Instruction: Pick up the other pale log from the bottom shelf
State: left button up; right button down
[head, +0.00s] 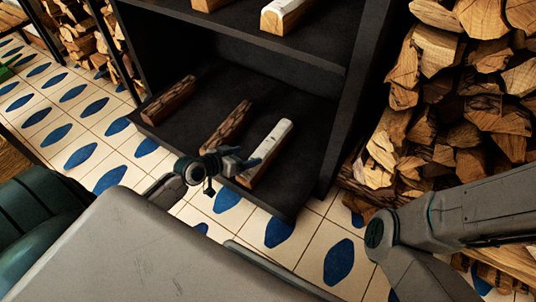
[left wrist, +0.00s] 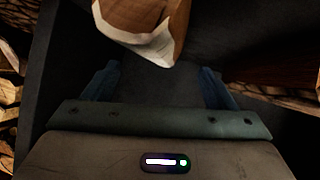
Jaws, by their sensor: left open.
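A pale log (head: 268,147), white on top with brown wood at its end, lies on the bottom shelf (head: 283,200) of a black rack. My left gripper (head: 241,162) is open and empty at the near end of this log. In the left wrist view, the pale log's end (left wrist: 143,22) shows at the top, beyond the gap between my open fingers (left wrist: 160,75). It is not held. My right gripper is out of view.
Two brown bark logs (head: 226,126) (head: 170,99) lie left of the pale log. Another pale log (head: 285,14) lies on the shelf above. The rack's black side wall (head: 350,110) stands close on the right, with stacked firewood (head: 470,90) beyond it.

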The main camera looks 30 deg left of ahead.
aim_at(260, 149)
pick_arm(q)
jog(key=b+x, duration=0.1)
jog(key=x, duration=0.1)
jog(key=shift+w+d+f, duration=0.1)
jog(key=shift+w+f, duration=0.1)
jog(key=shift+w, duration=0.1)
jog(key=b+x, duration=0.3)
jog(key=x, duration=0.1)
jog(key=shift+w+r, duration=0.15)
jog(key=shift+r, duration=0.15)
jog(key=shift+w+d+f+b, duration=0.1)
jog(key=shift+w+f+b, duration=0.05)
jog(key=shift+w+b, duration=0.35)
jog(key=shift+c, duration=0.2)
jog(key=c, duration=1.5)
